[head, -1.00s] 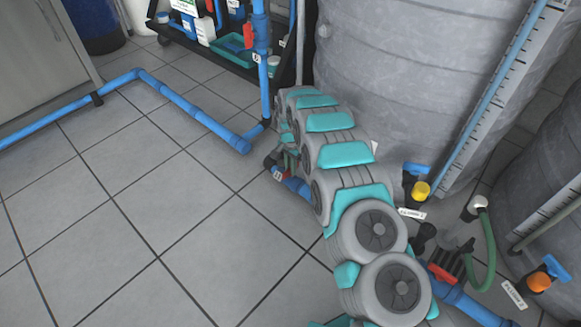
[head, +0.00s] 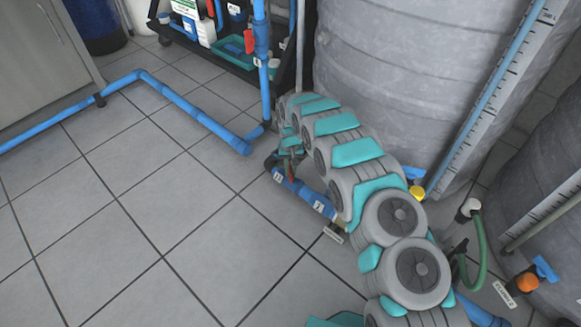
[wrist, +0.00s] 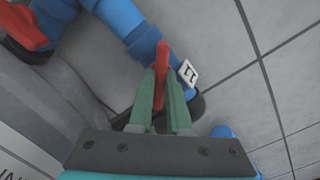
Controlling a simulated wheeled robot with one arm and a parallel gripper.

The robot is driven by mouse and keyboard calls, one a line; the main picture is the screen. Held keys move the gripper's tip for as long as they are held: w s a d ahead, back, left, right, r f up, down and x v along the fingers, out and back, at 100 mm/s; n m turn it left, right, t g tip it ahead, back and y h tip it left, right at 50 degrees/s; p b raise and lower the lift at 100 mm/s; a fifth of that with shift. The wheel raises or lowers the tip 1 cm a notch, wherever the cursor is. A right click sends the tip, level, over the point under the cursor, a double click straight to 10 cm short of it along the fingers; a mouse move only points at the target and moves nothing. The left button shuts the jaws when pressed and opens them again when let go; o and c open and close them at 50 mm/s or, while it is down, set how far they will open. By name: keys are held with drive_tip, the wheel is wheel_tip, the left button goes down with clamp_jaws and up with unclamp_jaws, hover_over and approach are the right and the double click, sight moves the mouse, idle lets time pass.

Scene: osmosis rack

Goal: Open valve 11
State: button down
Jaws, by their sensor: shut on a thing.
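Valve 11 is on a blue pipe, with its white tag "11" (wrist: 188,73) beside it in the wrist view. Its red handle (wrist: 162,62) stands between the green fingers of my gripper (wrist: 159,104), which are shut on it. The handle lies at an angle to the blue pipe (wrist: 122,18). In the head view my gripper (head: 291,154) is low at the floor pipe, partly hidden by my arm. A bit of the red handle (head: 293,177) shows just below it.
Another red handle (wrist: 28,25) is at the upper left of the wrist view. A large grey tank (head: 390,75) stands right behind my arm. A vertical blue pipe (head: 262,75) rises beside the gripper.

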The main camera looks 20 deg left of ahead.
sight(291, 169)
drive_tip(key=n+p, duration=0.2)
drive_tip(key=n, duration=0.2)
drive_tip(key=shift+r+n, duration=0.15)
drive_tip(key=shift+n, duration=0.15)
drive_tip(key=shift+n+p, duration=0.75)
drive_tip(key=shift+n, duration=1.35)
drive_tip(key=c, duration=0.9)
unclamp_jaws()
drive_tip(key=shift+o, duration=0.2)
drive_tip(key=shift+r+p, duration=0.3)
drive_tip(key=shift+r, duration=3.5)
